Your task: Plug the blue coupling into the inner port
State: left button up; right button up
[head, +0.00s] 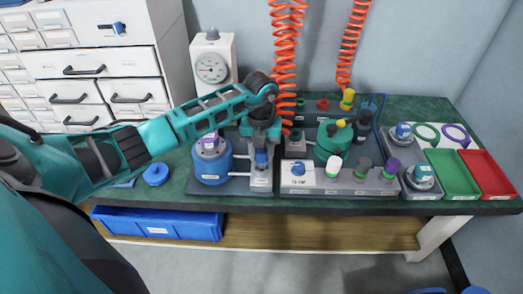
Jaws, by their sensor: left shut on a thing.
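My left gripper (261,138) reaches in from the left and points down over the small grey-white fixture block (262,182) beside the blue pot. It is shut on the blue coupling (261,157), which shows just below the fingers, at the top of that block. Whether the coupling is seated in it or only above it, I cannot tell. The inner port cannot be made out for certain. My right gripper is not in view.
The blue pot (212,166) stands left of the gripper. To the right are a green vessel (330,148) and a rail with green, grey and purple couplings (391,168). Orange coiled hoses (287,45) hang behind. Green (452,172) and red (485,172) trays sit at the far right.

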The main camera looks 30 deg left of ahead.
pick_arm(q)
jog(key=shift+f+b, duration=0.45)
jog(key=shift+f, duration=0.35)
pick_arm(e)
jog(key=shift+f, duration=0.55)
pick_arm(q)
jog(key=o, duration=1.2)
notch_tip(320, 180, up, 12)
jog(key=shift+r+p, duration=0.1)
jog(key=shift+p, duration=1.05)
jog(key=shift+r, duration=0.35)
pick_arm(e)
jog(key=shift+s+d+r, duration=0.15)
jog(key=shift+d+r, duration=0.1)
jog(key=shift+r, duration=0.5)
